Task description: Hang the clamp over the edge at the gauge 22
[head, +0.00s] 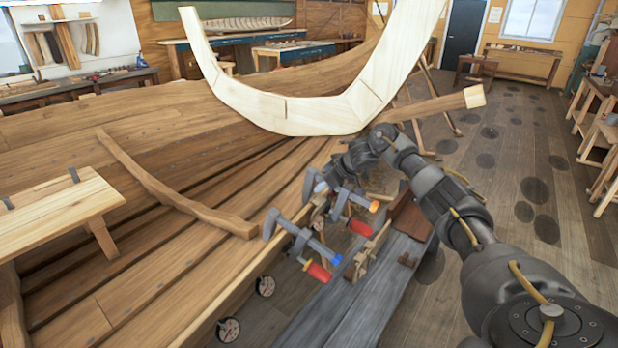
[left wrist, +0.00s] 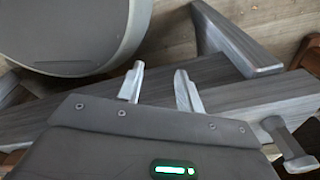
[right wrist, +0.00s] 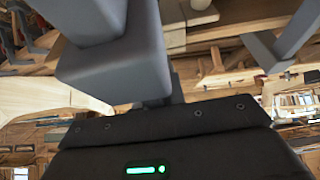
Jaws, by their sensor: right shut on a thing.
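My right gripper (head: 328,184) is shut on a grey clamp (head: 345,204) with an orange tip and a red handle, at the hull's upper edge. Whether that clamp touches the edge is unclear. In the right wrist view its grey body (right wrist: 105,60) hides the fingertips. A second clamp (head: 298,240), with a blue tip and red handle, sits at the edge to the lower left. Round gauges (head: 266,286) (head: 229,330) show below the edge; their numbers are too small to read. My left gripper (left wrist: 160,88) is open and empty in the left wrist view.
A grey bench (head: 375,300) runs beside the hull, with wooden pieces (head: 368,252) on it. A pale curved frame (head: 335,118) rises across the hull behind the clamps. A loose curved timber (head: 170,190) lies on the planking.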

